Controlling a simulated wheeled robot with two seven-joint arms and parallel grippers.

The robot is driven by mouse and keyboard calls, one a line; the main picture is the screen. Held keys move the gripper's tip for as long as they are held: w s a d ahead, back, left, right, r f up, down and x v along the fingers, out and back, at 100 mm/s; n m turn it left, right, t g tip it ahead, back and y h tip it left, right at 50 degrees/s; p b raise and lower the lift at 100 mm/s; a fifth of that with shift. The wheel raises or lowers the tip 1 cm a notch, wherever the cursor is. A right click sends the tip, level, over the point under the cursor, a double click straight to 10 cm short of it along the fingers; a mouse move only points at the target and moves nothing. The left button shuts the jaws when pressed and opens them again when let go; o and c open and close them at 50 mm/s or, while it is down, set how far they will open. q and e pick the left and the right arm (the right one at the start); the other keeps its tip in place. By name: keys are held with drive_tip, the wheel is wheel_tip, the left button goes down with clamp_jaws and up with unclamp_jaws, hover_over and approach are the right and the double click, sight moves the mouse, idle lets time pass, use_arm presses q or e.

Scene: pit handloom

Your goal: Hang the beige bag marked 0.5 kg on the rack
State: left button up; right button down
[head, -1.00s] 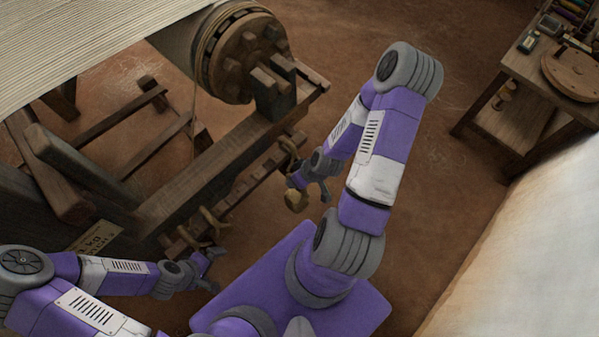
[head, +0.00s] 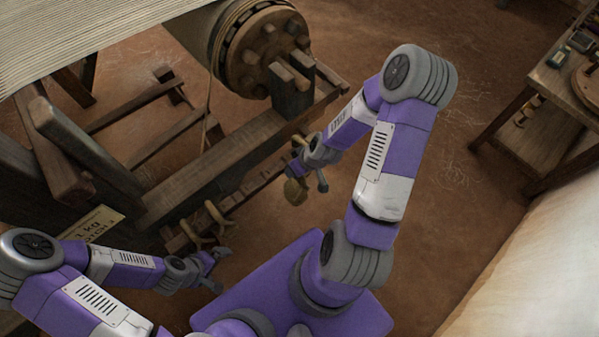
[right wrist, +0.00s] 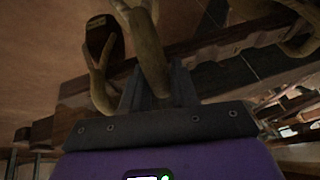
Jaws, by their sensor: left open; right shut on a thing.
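The rack is a wooden rail (head: 245,195) along the loom's right side with forked tan pegs (head: 207,222). In the right wrist view, tan forked pieces (right wrist: 148,50) stand in front of and between the dark fingers (right wrist: 160,88); I cannot tell peg from bag there. My left gripper (head: 216,270) is open and empty near the near pegs.
The loom's dark beam (head: 215,165) and toothed wooden wheel (head: 265,50) stand just behind the rack. A lettered sign (head: 88,228) is at the left. A workbench (head: 550,95) stands at the far right. The floor (head: 440,170) between is clear.

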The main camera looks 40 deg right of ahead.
drive_tip(key=shift+w+a+p, duration=0.15)
drive_tip(key=shift+w+p, duration=0.2)
drive_tip(key=shift+w, duration=1.05)
drive_tip(key=shift+w+a+p, duration=0.2)
drive_tip(key=shift+w+p, duration=0.8)
drive_tip(key=shift+w, duration=1.5)
drive_tip(key=shift+f+b, duration=1)
drive_tip(key=shift+f+b, duration=0.25)
drive_tip(key=shift+b, duration=0.1)
drive_tip(key=shift+s, duration=0.1)
drive_tip(key=c, duration=0.8)
unclamp_jaws()
drive_tip(key=shift+d, duration=0.15)
